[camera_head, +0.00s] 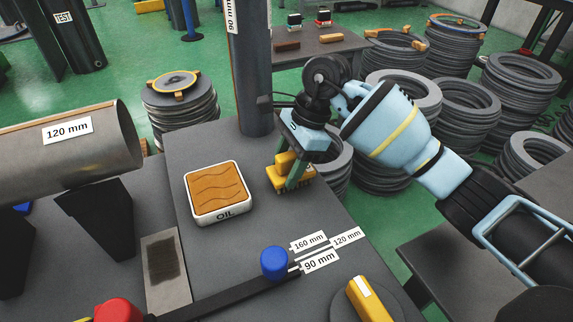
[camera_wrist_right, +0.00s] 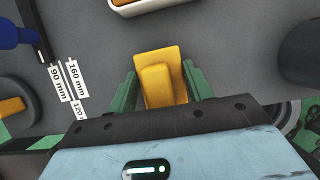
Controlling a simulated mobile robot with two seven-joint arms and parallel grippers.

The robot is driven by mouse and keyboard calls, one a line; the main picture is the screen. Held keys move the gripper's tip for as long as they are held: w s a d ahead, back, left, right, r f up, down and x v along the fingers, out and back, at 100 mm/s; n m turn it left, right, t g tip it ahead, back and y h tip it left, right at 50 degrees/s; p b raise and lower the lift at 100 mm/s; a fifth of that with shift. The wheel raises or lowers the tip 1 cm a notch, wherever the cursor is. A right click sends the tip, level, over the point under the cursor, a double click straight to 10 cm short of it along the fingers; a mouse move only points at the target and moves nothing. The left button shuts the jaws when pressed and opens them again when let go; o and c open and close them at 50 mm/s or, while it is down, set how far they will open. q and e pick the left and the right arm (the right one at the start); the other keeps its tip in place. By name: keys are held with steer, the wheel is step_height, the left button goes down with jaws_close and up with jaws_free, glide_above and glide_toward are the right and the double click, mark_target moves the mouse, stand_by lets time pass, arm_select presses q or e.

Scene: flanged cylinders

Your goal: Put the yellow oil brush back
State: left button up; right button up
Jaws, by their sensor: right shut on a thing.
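The yellow oil brush (camera_head: 287,166) is at the right side of the grey table, right of the oil tray. My right gripper (camera_head: 291,172) reaches down on it from above, its green fingers closed on either side of the handle. In the right wrist view the brush (camera_wrist_right: 162,60) sits between the two green fingers (camera_wrist_right: 160,92). Whether its underside touches the table is hard to tell. My left gripper is not in view.
A dark post (camera_head: 252,70) rises behind the brush. A blue knob (camera_head: 274,263) with millimetre labels and a yellow-handled dial (camera_head: 368,300) are at the front. A large pipe (camera_head: 70,145) lies at left. Bare table lies between tray and brush.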

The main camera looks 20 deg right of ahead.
steer(key=shift+f, duration=0.1)
steer(key=o, duration=0.8)
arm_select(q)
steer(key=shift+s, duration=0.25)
arm_select(e)
steer(key=shift+o, duration=0.4)
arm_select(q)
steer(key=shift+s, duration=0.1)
arm_select(e)
steer(key=shift+d+r, duration=0.1)
steer(key=shift+r, duration=0.35)
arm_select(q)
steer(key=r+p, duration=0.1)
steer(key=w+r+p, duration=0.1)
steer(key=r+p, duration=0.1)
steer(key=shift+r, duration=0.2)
arm_select(e)
steer(key=v, duration=1.1)
steer(key=shift+r, duration=0.2)
steer(key=shift+d, duration=0.1)
